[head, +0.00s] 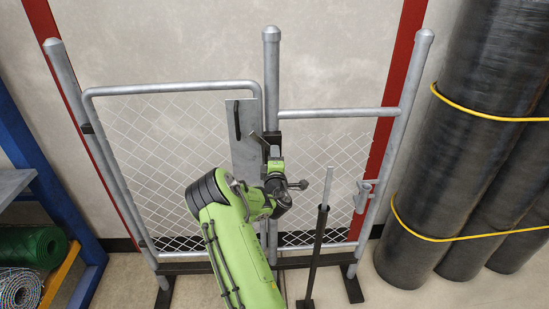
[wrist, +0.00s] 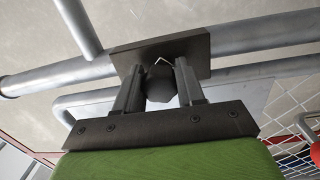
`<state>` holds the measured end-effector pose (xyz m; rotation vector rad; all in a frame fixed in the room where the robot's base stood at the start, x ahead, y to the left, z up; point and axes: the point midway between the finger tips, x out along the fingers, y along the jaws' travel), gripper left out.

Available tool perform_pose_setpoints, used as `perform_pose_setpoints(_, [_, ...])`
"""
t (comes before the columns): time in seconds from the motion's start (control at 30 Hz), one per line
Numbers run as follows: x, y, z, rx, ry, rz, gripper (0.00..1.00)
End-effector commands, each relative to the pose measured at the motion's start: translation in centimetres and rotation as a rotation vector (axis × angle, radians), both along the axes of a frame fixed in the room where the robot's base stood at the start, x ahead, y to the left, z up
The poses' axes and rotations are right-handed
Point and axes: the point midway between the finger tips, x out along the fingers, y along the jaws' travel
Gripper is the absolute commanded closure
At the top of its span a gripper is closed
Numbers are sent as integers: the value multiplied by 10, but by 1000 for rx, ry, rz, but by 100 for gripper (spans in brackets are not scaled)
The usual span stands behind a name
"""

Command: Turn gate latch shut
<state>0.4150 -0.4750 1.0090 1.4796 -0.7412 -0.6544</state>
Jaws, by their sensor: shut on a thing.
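The gate (head: 165,88) is a grey tube frame with chain-link mesh. Its right side stands by the middle post (head: 272,75), and any small gap there is hard to judge. The gate latch (head: 272,138) is a dark piece at the middle post, partly hidden by my gripper (head: 274,163). In the wrist view, a dark plate (wrist: 190,50) lies across the grey tubes with a dark rounded knob (wrist: 160,84) in front of it. My gripper (wrist: 159,90) is shut on this knob, one finger on each side. The latch's exact angle is unclear.
A flat grey plate (head: 243,150) with a black handle is on the gate. A black stand (head: 316,250) with a metal rod is right of my arm. Black rolls (head: 480,130) with yellow straps fill the right. A blue rack (head: 40,160) stands left.

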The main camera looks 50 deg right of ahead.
Motion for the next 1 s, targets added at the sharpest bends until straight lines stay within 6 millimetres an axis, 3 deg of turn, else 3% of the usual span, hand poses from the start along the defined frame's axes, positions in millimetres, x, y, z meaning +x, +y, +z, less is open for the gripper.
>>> perform_pose_setpoints(0.6, [1, 1, 1, -374, 429, 4, 100])
perform_pose_setpoints(1.0, [1, 1, 1, -521, 594, 4, 100])
